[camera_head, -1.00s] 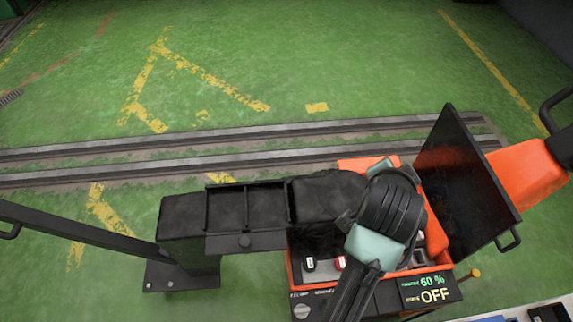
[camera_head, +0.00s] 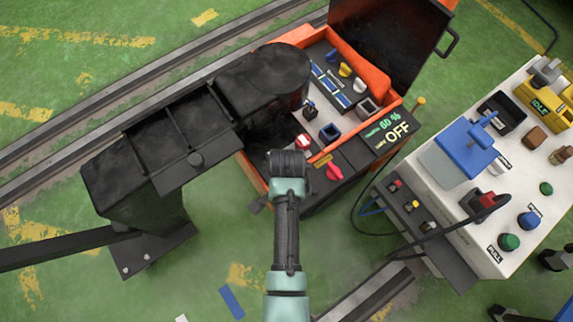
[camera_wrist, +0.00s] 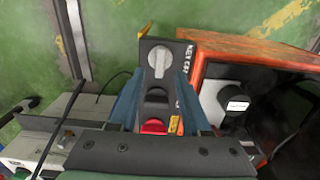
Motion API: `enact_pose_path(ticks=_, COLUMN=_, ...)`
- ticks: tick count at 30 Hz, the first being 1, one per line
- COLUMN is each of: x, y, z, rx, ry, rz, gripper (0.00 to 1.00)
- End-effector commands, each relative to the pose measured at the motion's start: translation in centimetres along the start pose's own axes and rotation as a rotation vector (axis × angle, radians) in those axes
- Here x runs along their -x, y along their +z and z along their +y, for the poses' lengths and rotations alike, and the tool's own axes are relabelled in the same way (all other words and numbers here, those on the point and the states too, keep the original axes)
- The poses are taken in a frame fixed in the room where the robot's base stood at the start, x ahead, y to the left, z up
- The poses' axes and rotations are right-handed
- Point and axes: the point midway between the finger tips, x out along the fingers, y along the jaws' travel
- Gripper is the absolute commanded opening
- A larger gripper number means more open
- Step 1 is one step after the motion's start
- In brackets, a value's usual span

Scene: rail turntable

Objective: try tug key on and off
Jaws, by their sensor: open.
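The orange tug (camera_head: 370,70) stands beside the rails with a dark control panel (camera_head: 352,152) on its near edge. Its display (camera_head: 388,133) reads 60 % and OFF. A silver turn knob (camera_wrist: 158,60), beside lettering that starts with KEY, sits on a narrow dark panel (camera_wrist: 152,80) in the wrist view. A black part and a red knob (camera_wrist: 153,127) are below it; a red knob (camera_head: 334,172) also shows in the head view. My gripper (camera_wrist: 158,88) is open, its blue fingers on either side of this panel. Contact is unclear.
A white console (camera_head: 500,200) with buttons and a blue lever stands at the right, joined by a dark cable. A black coupling arm (camera_head: 170,130) reaches left from the tug. The tug's raised black lid (camera_head: 390,40) stands at the back. Green floor lies open at lower left.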

Motion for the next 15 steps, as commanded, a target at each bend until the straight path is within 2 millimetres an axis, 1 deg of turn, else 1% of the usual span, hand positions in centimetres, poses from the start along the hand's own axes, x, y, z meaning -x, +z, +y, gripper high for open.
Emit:
enact_pose_path(ticks=1, x=-1.5, y=0.0, z=0.0, rx=0.000, ry=0.001, rz=-0.001, gripper=0.47)
enact_pose_path(ticks=6, x=-3.9, y=-0.1, z=-0.1, rx=0.000, ry=-0.001, rz=0.001, gripper=0.47)
enact_pose_path(ticks=10, x=-4.8, y=-0.1, z=-0.1, rx=0.000, ry=-0.002, rz=0.001, gripper=0.47)
enact_pose_path(ticks=15, x=-5.1, y=0.0, z=-0.1, rx=0.000, ry=-0.002, rz=0.001, gripper=0.47)
